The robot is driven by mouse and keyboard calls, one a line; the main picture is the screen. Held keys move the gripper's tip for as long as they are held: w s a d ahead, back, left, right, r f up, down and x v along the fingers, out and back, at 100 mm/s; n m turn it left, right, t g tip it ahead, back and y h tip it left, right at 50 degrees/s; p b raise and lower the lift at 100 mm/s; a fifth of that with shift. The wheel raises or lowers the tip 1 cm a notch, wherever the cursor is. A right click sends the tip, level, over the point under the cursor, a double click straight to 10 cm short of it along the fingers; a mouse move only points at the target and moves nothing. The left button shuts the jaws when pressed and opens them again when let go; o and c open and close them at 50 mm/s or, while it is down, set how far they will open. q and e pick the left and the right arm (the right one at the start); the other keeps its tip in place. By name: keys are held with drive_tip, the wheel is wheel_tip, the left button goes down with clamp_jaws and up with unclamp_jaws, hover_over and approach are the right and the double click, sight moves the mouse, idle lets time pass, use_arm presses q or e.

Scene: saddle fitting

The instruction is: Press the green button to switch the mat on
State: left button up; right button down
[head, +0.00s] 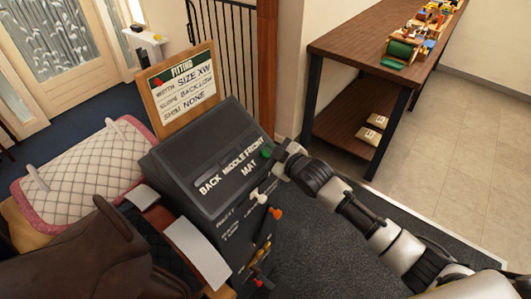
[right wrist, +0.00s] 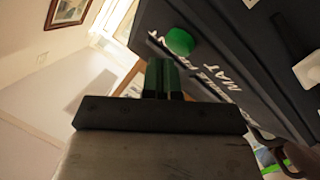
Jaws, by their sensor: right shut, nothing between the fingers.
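The dark console (head: 205,150), labelled BACK, MIDDLE, FRONT and MAT, stands in the middle of the head view. Its round green button (head: 267,151) is at the right end of the sloping face, by the FRONT label. My right gripper (head: 279,155) is just right of the button, shut and empty. In the right wrist view the green button (right wrist: 180,41) shows just beyond and slightly right of the closed fingertips (right wrist: 162,64). A small gap shows between them in that picture. My left gripper is not in view.
A brown saddle (head: 75,255) and a quilted pad (head: 85,170) are at the left. White, orange and red knobs (head: 275,212) stick out of the console's side. A wooden bench (head: 345,45) stands at back right.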

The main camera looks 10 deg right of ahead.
drive_tip(key=shift+w+a+f+b, duration=0.2)
drive_tip(key=shift+w+f+b, duration=0.05)
drive_tip(key=shift+f+b, duration=0.2)
idle(0.8)
drive_tip(key=shift+s+d+r+p, duration=0.2)
drive_tip(key=shift+s+r+p, duration=0.05)
drive_tip(key=shift+r+p, duration=0.25)
drive_tip(key=shift+s+d+r+p, duration=0.2)
drive_tip(key=shift+r+p, duration=0.2)
drive_tip(key=shift+p, duration=0.2)
drive_tip(key=s+r+p, duration=0.1)
drive_tip(key=p, duration=0.1)
drive_tip(key=d+r+p, duration=0.1)
drive_tip(key=r+p, duration=0.1)
drive_tip(key=s+d+r+p, duration=0.1)
drive_tip(key=r+p, duration=0.1)
drive_tip(key=shift+s, duration=0.35)
drive_tip(key=shift+f, duration=0.1)
idle(1.0)
